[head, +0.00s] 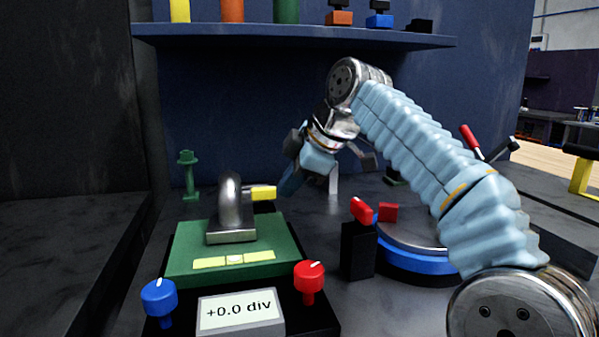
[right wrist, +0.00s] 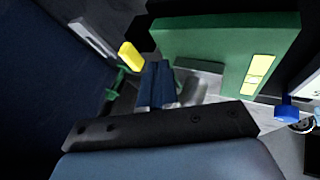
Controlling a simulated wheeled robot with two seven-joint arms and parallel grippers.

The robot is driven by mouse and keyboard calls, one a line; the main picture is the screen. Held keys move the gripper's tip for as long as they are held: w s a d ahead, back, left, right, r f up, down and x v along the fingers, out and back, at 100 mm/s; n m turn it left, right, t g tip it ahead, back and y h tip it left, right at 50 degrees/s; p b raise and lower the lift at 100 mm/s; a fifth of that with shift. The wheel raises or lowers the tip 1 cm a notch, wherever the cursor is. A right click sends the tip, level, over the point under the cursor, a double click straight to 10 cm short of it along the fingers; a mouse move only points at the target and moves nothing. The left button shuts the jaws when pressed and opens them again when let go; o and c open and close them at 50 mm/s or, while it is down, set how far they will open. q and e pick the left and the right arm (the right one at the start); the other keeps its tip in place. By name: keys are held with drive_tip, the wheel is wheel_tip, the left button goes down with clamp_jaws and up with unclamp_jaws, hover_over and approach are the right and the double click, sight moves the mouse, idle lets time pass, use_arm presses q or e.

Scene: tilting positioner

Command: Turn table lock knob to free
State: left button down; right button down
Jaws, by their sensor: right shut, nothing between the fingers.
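A blue knob (head: 159,298) with a white mark pointing up stands at the front left of the positioner. A red knob (head: 309,277) with a white mark toward the upper right stands at its front right. I see no label telling which is the lock. The green tilting plate (head: 182,262) carries a grey metal arch (head: 231,208) with a yellow-tipped lever (head: 263,193). My right gripper (head: 287,190) is shut and empty, behind and just right of the yellow tip. In the right wrist view its closed fingers (right wrist: 156,84) are beside the yellow tip (right wrist: 131,55). My left gripper is out of view.
A display (head: 239,311) reads +0.0 div between the knobs. A round table with a blue base (head: 415,257) and red-topped black post (head: 358,248) stands to the right, partly behind my right arm. A green post (head: 188,176) stands behind left. A shelf (head: 300,38) runs above.

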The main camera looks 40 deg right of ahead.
sight(266, 204)
drive_tip(key=x, duration=0.4)
drive_tip(key=shift+w+d+r+p, duration=0.2)
drive_tip(key=shift+w+d, duration=0.1)
drive_tip(key=shift+w, duration=0.25)
drive_tip(key=shift+w+d+r+p, duration=0.1)
drive_tip(key=shift+w+d+p, duration=0.1)
drive_tip(key=shift+w+d, duration=0.25)
drive_tip(key=shift+w+d+f, duration=0.15)
drive_tip(key=shift+w+d, duration=0.05)
drive_tip(key=shift+w, duration=0.45)
